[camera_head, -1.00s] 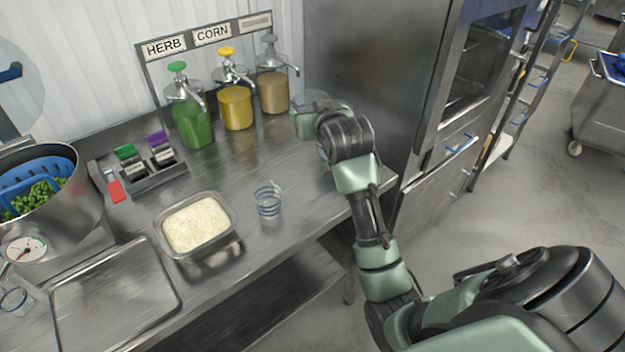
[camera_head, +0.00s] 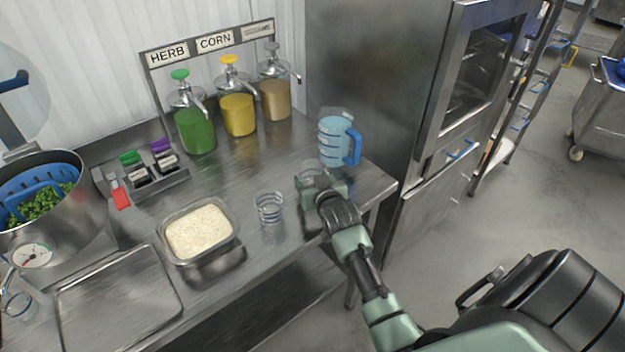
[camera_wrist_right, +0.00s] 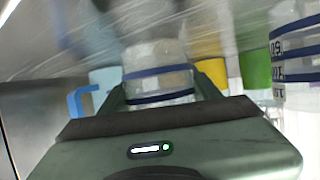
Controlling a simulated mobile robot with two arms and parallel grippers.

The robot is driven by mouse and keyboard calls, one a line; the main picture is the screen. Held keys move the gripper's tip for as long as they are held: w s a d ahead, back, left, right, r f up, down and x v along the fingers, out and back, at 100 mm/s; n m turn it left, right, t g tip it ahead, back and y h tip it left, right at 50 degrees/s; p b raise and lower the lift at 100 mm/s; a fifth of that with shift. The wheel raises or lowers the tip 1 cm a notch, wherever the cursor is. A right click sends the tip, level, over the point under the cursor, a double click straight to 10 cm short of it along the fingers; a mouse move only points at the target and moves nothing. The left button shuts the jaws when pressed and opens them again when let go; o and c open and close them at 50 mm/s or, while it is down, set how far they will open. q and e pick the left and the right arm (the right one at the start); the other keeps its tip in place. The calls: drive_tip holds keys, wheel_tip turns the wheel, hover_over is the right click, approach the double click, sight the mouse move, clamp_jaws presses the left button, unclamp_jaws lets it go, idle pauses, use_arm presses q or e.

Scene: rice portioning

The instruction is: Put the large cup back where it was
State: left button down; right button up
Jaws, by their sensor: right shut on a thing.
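My right gripper (camera_head: 314,182) is shut on a clear cup, which I take to be the large cup (camera_head: 311,170). It is near the right part of the steel table, to the right of another clear cup (camera_head: 268,207) with dark bands that stands on the table. In the right wrist view the held cup (camera_wrist_right: 160,85) with its blue bands sits between my fingers, and the banded cup (camera_wrist_right: 296,45) shows at the right. My fingers hide part of the held cup, and I cannot tell whether its base touches the table. My left gripper is not in view.
A blue pitcher (camera_head: 334,143) stands just behind my right gripper. Sauce dispensers with green (camera_head: 195,130), yellow (camera_head: 238,115) and tan (camera_head: 274,98) contents line the back. A rice container (camera_head: 165,238) is left of the banded cup. The table's front edge is close.

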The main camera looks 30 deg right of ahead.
drive_tip(key=shift+f, duration=0.25)
drive_tip(key=shift+f, duration=0.1)
drive_tip(key=o, duration=1.6)
drive_tip(key=shift+c, duration=0.2)
drive_tip(key=shift+s+r, duration=0.1)
drive_tip(key=shift+r, duration=0.15)
drive_tip(key=b+v, duration=0.1)
drive_tip(key=v, duration=1.1)
